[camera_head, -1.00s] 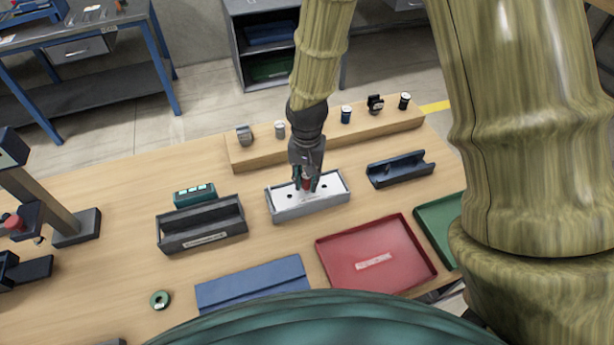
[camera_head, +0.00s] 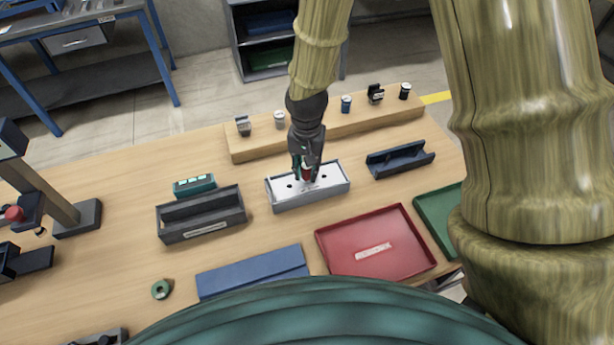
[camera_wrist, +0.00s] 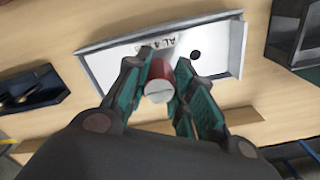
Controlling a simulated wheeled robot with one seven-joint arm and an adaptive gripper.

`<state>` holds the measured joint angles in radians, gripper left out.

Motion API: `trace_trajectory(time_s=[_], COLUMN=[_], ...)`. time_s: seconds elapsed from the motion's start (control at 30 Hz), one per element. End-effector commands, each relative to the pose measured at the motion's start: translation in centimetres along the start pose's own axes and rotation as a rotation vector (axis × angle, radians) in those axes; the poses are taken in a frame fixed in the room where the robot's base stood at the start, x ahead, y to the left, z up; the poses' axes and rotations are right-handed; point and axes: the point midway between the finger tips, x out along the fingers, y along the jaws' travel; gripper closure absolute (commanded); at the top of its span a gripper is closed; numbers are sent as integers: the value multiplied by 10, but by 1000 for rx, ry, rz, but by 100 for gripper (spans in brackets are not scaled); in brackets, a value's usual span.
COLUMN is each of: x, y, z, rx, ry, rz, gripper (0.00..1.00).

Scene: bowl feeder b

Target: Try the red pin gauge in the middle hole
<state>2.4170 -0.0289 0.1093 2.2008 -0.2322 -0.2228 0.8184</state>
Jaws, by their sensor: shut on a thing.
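My gripper (camera_head: 307,176) is shut on the red pin gauge (camera_head: 307,173), above the middle of the gauge block (camera_head: 335,184). In the wrist view the red gauge (camera_wrist: 160,70), with a pale round end, sits between the teal fingers of my gripper (camera_wrist: 160,80). The block has a white top with dark holes and a grey body. One hole (camera_head: 291,186) shows left of my gripper and another dark spot shows just right of it. The middle hole is hidden, so I cannot tell whether the gauge's lower end is in it.
A dark grey tray (camera_head: 222,224) stands left of the block, and a blue cradle (camera_head: 377,167) right of it. A red tray (camera_head: 335,264) and a blue mat (camera_head: 254,281) lie in front. A wooden riser (camera_head: 345,131) with several gauges stands behind.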

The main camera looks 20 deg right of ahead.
Motion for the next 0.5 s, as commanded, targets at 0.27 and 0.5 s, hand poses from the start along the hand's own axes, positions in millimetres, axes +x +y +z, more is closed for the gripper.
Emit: trace_trajectory(time_s=[0.27, 0.5], x=[-10, -19], y=[0, 0], z=[0, 0], rx=[-1, -1], ry=[1, 1], rz=[0, 0], gripper=[100, 100])
